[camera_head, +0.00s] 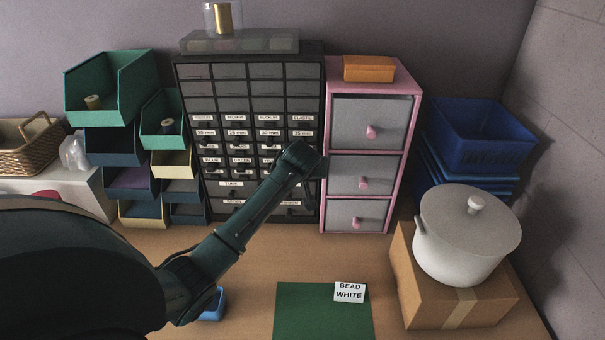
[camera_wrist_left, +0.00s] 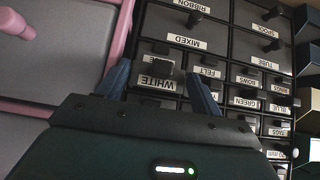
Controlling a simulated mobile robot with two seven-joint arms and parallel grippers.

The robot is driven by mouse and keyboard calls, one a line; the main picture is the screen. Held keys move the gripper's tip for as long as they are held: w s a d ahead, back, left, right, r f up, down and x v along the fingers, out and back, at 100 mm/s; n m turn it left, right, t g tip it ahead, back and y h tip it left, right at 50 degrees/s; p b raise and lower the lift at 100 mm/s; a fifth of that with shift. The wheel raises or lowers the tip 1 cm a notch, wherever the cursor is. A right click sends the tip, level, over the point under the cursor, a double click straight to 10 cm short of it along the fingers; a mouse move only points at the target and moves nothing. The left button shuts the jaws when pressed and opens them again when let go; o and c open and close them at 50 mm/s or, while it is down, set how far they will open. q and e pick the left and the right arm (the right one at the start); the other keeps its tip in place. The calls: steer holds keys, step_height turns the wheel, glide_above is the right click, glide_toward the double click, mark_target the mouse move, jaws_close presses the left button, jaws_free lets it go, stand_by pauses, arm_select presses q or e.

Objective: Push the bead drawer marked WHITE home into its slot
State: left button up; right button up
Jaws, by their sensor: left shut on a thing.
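The bead drawer marked WHITE (camera_wrist_left: 158,84) shows upside down in the left wrist view, in the dark small-drawer cabinet (camera_head: 249,52). Its label looks larger and nearer than the labels beside it, so its front seems to stand out somewhat; how far I cannot tell. My left gripper (camera_wrist_left: 160,76) is shut on the drawer, with a blue finger on each side of its front. In the head view my left gripper (camera_head: 309,160) reaches the cabinet's right-hand columns and hides this drawer. My right gripper is not in view.
A pink-framed three-drawer unit (camera_head: 415,130) stands close right of the cabinet. Green and dark bins (camera_head: 110,90) stack at left. A white pot (camera_head: 462,245) sits on a cardboard box (camera_head: 420,300). A green mat (camera_head: 310,315) holds a BEAD WHITE card (camera_head: 349,291).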

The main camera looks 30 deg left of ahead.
arm_select(q)
steer(key=shift+w+a+b, duration=0.2)
steer(key=shift+w+a, duration=0.1)
steer(key=shift+w, duration=0.2)
steer(key=shift+w+a+b, duration=0.15)
steer(key=shift+w+a, duration=0.15)
steer(key=shift+w, duration=0.2)
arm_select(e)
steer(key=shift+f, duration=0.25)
arm_select(q)
steer(key=o, duration=1.3)
steer(key=shift+s+r, duration=0.1)
steer(key=shift+r, duration=0.05)
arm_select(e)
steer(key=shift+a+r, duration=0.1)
arm_select(q)
steer(key=shift+d, duration=0.2)
steer(key=v, duration=1.2)
steer(key=shift+s+a+r, duration=0.1)
steer(key=shift+s+r, duration=0.25)
steer(key=shift+s, duration=0.05)
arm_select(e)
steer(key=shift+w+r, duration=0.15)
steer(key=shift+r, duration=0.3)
arm_select(q)
steer(key=shift+c, duration=0.4)
